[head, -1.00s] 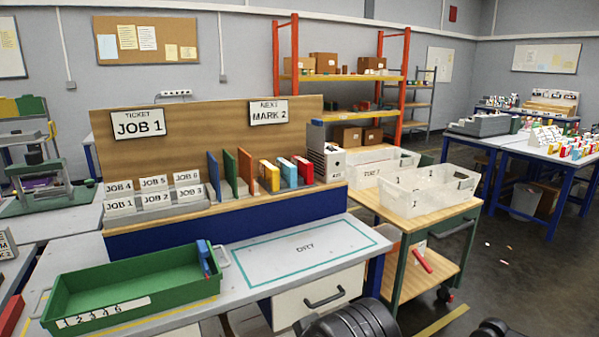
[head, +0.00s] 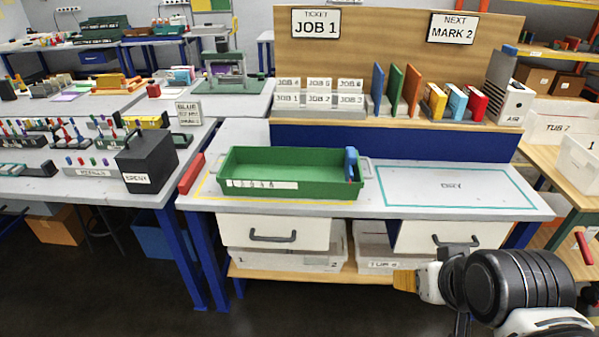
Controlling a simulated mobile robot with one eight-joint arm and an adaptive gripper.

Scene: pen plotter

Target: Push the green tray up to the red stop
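The green tray (head: 290,190) lies on the grey bench top, inside a yellow outline at the bench's left part. The red stop (head: 191,173) is a slanted red bar at the bench's left edge. A small gap shows between it and the tray's left end. My arm's end (head: 405,280) shows at the lower right, in front of the bench and apart from the tray. No separate fingers can be made out.
A teal-outlined area marked DUTY (head: 452,187) is bare, right of the tray. A wooden board with tickets and coloured folders (head: 392,90) stands behind. A black box (head: 147,160) stands on the table to the left. Drawers (head: 273,234) sit below the bench top.

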